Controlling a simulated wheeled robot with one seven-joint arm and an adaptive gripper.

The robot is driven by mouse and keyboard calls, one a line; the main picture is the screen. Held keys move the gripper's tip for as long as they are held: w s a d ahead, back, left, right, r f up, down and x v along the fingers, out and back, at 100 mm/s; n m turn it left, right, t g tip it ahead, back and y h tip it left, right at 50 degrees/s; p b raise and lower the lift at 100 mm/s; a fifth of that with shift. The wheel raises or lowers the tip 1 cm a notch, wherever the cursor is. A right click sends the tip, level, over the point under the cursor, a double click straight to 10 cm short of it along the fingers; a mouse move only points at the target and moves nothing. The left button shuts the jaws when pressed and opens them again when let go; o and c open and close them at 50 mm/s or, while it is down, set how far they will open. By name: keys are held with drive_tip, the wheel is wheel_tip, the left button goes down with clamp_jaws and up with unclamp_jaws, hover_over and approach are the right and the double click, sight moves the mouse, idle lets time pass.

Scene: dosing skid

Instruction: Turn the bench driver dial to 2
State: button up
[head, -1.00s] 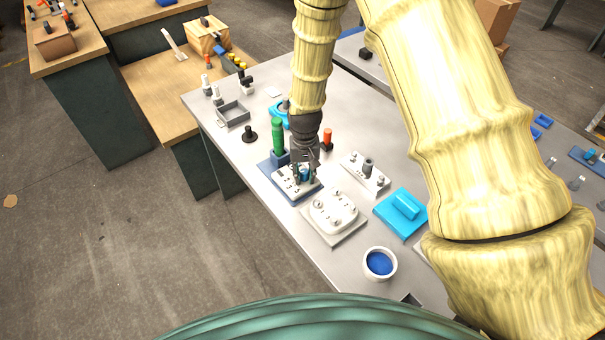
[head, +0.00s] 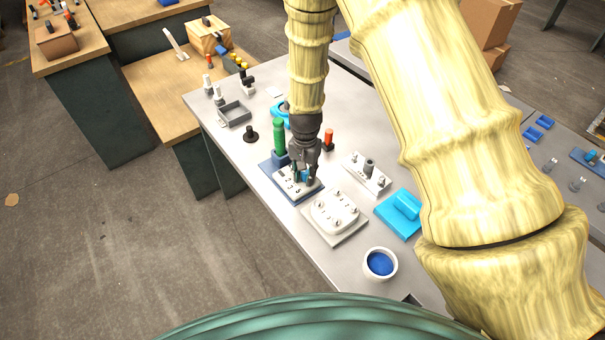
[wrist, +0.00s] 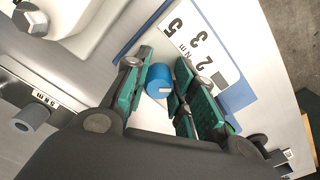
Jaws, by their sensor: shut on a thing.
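The bench driver stands on a blue base (head: 303,197) with a white plate (head: 287,184) on it. In the wrist view the plate (wrist: 226,62) carries the numerals 2, 3 and 5. The blue dial (wrist: 160,80) has a small pale mark on its lower side; which numeral it is set to I cannot tell. My gripper (head: 303,174) is down at the plate. Its green-padded fingers, also in the wrist view (wrist: 166,86), are closed around the dial, one on each side. In the head view the fingers hide most of the dial.
A green handle (head: 279,137) stands right behind the dial. The bench's left edge is close.

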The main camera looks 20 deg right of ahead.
sight(306, 173)
drive_tip(key=shift+s+d+f, duration=0.1)
drive_tip(key=shift+s, duration=0.15)
drive_tip(key=o, duration=1)
drive_tip(key=shift+w, duration=0.15)
drive_tip(key=shift+w+r, duration=0.1)
drive_tip(key=shift+r, duration=0.55)
wheel_tip(306, 173, up, 11)
drive_tip(key=shift+f, duration=0.1)
